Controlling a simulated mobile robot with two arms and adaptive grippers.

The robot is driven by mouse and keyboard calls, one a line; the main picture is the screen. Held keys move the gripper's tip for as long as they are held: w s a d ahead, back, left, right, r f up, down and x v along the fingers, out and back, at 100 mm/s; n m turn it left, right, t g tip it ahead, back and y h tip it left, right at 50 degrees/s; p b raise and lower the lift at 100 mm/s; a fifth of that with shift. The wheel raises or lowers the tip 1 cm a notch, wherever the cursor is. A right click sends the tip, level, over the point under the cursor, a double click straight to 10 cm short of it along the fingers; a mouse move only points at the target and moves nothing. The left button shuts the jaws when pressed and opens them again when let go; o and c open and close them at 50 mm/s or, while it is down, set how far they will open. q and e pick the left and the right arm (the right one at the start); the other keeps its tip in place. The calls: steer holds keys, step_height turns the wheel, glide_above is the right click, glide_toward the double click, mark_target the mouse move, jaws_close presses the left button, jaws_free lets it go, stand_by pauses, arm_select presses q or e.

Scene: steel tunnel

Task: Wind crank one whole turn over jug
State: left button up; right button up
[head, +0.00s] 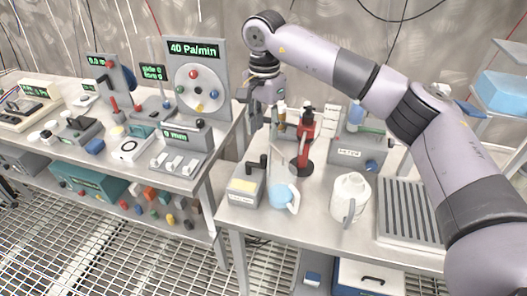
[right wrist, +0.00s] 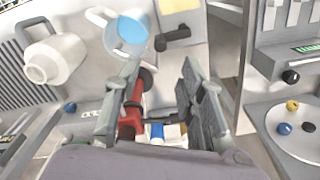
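A white jug (head: 350,196) with a handle stands on the right-hand bench; it also shows in the right wrist view (right wrist: 52,58). A grey box (head: 243,189) carries a black crank-like handle (head: 257,162), also in the wrist view (right wrist: 173,39). My left gripper is out of view.
A red stand (head: 305,140) with a black base is close to my right gripper, and its red body (right wrist: 133,108) shows beside one finger. A grey case (head: 348,152) and ribbed tray (head: 408,212) lie right. The left bench holds a dial panel (head: 197,82) and several instruments.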

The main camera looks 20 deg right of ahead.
mark_target(264, 156)
step_height(264, 156, down, 9)
steer(key=shift+a+f+p, duration=0.1)
steer(key=shift+p, duration=0.55)
steer(key=shift+s, duration=0.1)
steer(key=shift+c, duration=0.2)
jaws_close()
